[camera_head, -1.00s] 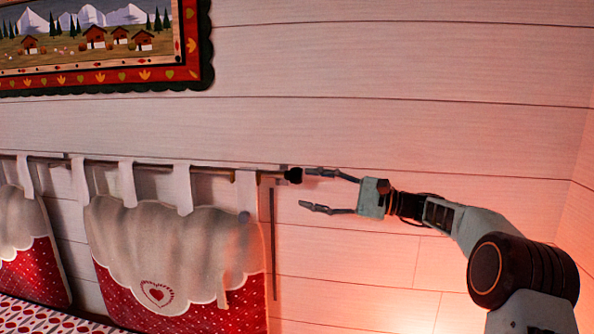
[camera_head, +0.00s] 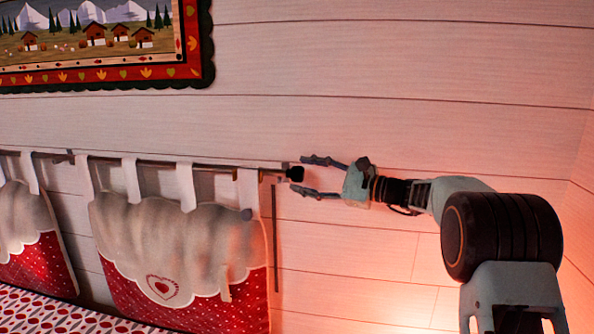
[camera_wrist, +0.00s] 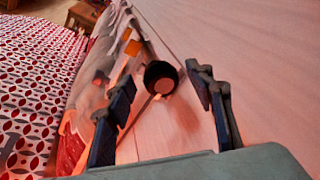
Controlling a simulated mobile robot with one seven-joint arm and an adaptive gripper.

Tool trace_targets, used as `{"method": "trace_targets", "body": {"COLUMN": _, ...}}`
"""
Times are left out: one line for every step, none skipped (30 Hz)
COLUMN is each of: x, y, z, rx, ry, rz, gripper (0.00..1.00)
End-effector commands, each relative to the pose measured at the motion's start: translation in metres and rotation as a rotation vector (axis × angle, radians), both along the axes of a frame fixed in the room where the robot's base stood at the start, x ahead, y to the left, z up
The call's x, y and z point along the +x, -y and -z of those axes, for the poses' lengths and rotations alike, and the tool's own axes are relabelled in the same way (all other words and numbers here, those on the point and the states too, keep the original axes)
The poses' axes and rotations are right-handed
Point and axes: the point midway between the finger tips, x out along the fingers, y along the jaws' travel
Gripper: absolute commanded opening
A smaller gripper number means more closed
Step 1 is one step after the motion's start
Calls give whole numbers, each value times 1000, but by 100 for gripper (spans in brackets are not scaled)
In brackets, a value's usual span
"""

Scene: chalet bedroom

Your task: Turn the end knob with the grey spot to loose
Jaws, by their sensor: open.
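The end knob (camera_head: 295,174) is a dark, short cylinder at the right end of the curtain-style rod (camera_head: 215,167) on the wall. In the wrist view the knob (camera_wrist: 161,77) shows its round end with a reddish-grey spot (camera_wrist: 164,85) on it. My gripper (camera_head: 310,175) is open, its two fingers pointing left at the knob. In the wrist view my gripper (camera_wrist: 165,90) has one finger on each side of the knob, with gaps on both sides. The knob appears between or just beyond the fingertips; I cannot tell the exact depth.
Red-and-white cushions (camera_head: 180,260) hang from the rod by cloth loops, left of the knob. A thin dark vertical bar (camera_head: 276,240) is on the wall below the rod's end. A patterned bedspread (camera_head: 50,315) lies lower left.

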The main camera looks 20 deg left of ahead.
Motion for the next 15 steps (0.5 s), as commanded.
{"method": "trace_targets", "body": {"x": 2, "y": -8, "z": -1, "rx": -1, "ry": -1, "rz": -1, "gripper": 49}}
{"method": "trace_targets", "body": {"x": 3, "y": -11, "z": -1, "rx": 0, "ry": -1, "rz": -1, "gripper": 49}}
{"method": "trace_targets", "body": {"x": 4, "y": -16, "z": -1, "rx": 0, "ry": 0, "rz": -1, "gripper": 49}}
{"method": "trace_targets", "body": {"x": 4, "y": -18, "z": -1, "rx": 0, "ry": 0, "rz": -1, "gripper": 49}}
{"method": "trace_targets", "body": {"x": 5, "y": -20, "z": -1, "rx": -1, "ry": 0, "rz": -1, "gripper": 49}}
{"method": "trace_targets", "body": {"x": 6, "y": -22, "z": 0, "rx": 0, "ry": -1, "rz": 0, "gripper": 49}}
{"method": "trace_targets", "body": {"x": 6, "y": -24, "z": 0, "rx": 0, "ry": -1, "rz": 1, "gripper": 49}}
{"method": "trace_targets", "body": {"x": 7, "y": -25, "z": 0, "rx": 0, "ry": -1, "rz": 0, "gripper": 49}}
{"method": "trace_targets", "body": {"x": 7, "y": -26, "z": 0, "rx": 0, "ry": 0, "rz": 0, "gripper": 49}}
{"method": "trace_targets", "body": {"x": 7, "y": -26, "z": 0, "rx": 0, "ry": 0, "rz": 0, "gripper": 49}}
{"method": "trace_targets", "body": {"x": 7, "y": -26, "z": 0, "rx": 0, "ry": 0, "rz": 0, "gripper": 49}}
{"method": "trace_targets", "body": {"x": 7, "y": -26, "z": 0, "rx": 0, "ry": 0, "rz": 0, "gripper": 49}}
{"method": "trace_targets", "body": {"x": 7, "y": -26, "z": 0, "rx": 0, "ry": 0, "rz": 0, "gripper": 49}}
{"method": "trace_targets", "body": {"x": 7, "y": -26, "z": 1, "rx": 0, "ry": 0, "rz": 0, "gripper": 49}}
{"method": "trace_targets", "body": {"x": 7, "y": -26, "z": 0, "rx": 0, "ry": 0, "rz": 0, "gripper": 49}}
